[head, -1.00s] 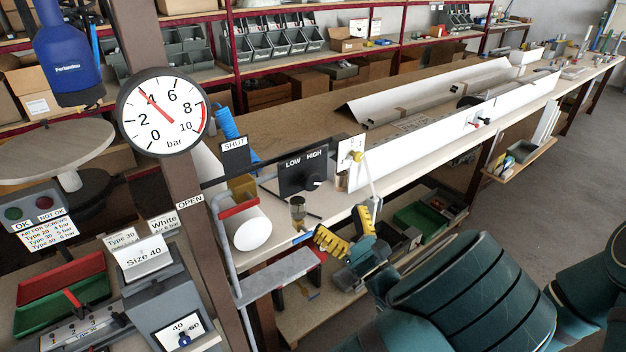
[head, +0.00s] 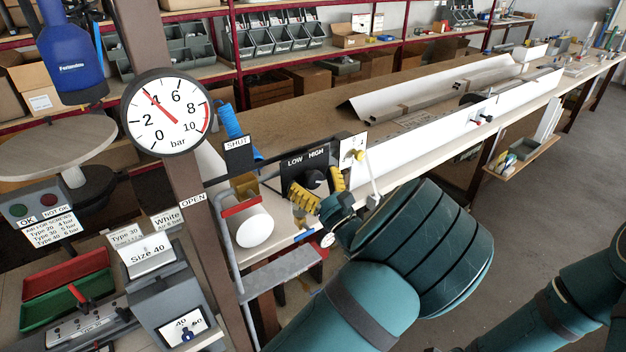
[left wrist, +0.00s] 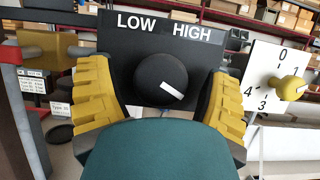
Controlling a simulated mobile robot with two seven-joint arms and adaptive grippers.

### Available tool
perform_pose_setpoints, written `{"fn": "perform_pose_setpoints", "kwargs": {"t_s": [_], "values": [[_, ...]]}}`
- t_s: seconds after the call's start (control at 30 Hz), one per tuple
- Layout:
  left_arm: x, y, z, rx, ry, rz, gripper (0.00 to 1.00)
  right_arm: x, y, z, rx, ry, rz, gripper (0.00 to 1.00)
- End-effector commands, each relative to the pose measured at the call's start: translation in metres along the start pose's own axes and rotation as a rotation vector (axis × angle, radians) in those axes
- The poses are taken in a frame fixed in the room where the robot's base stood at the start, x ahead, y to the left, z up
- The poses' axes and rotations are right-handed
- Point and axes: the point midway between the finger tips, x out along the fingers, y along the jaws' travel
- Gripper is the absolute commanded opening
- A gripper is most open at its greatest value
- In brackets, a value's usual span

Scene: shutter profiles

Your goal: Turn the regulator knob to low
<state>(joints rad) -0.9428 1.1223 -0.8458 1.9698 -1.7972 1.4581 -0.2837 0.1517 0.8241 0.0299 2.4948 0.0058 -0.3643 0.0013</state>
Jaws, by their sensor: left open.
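The regulator knob (left wrist: 162,81) is round and black, on a dark panel (left wrist: 118,50) with white LOW and HIGH lettering. Its white mark slants towards the lower right in the left wrist view. In the head view the knob (head: 314,178) is partly visible behind my gripper. My left gripper (head: 320,188) is open, with yellow ribbed fingers in front of the panel. In the left wrist view the fingers of my left gripper (left wrist: 160,98) stand on either side of the knob, with gaps between. My right gripper is out of view.
A white dial plate with a yellow knob (left wrist: 290,88) stands right of the panel. A white cylinder (head: 252,228) and a grey rail (head: 282,272) lie left of and below the gripper. A pressure gauge (head: 168,112) reads about 4 bar.

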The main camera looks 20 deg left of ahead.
Motion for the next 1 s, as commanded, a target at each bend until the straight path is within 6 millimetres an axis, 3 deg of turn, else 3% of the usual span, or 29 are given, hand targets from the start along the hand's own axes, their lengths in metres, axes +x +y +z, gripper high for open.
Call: {"fn": "perform_pose_setpoints", "kwargs": {"t_s": [0.03,0.2,0.63,1.0], "values": [[0.0,0.0,0.0,0.0,0.0,0.0,0.69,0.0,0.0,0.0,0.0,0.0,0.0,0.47],[0.0,0.0,0.0,0.0,0.0,0.0,0.1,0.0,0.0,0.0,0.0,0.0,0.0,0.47],[0.0,0.0,-0.001,-0.06,0.001,0.025,0.09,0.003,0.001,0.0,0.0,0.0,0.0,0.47],[-0.001,-0.001,-0.002,-0.322,0.001,0.134,0.09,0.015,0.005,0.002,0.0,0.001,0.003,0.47]]}}
